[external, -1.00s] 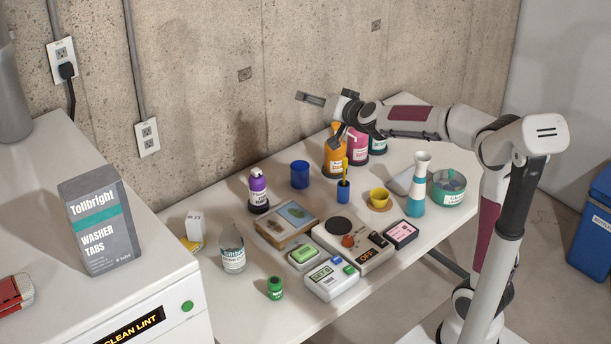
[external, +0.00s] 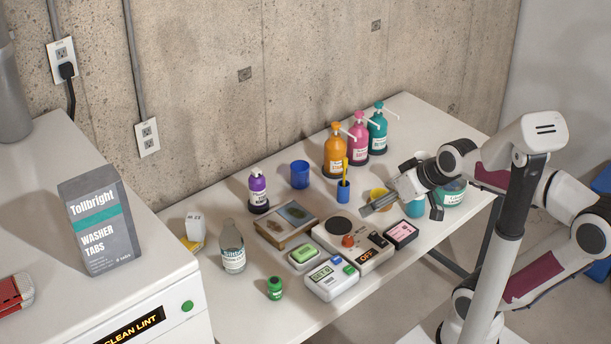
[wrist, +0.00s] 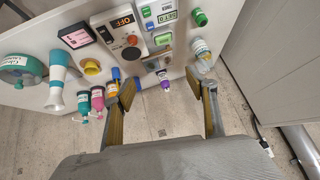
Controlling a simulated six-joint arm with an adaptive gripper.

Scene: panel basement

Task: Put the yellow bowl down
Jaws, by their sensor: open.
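The yellow bowl (external: 378,193) stands upright on the table, partly hidden behind my gripper in the external view. It shows whole in the wrist view (wrist: 92,67), left of the fingers and apart from them. My gripper (external: 374,206) is in front of the bowl in the external view, above the table. In the wrist view its two fingers (wrist: 168,88) are spread wide with nothing between them.
A teal and white vase (wrist: 60,78) and a round teal tin (wrist: 22,70) stand near the bowl. A blue cup with a yellow stick (external: 343,188) and several pump bottles (external: 358,145) stand behind. Boxes and devices (external: 352,247) fill the table's middle.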

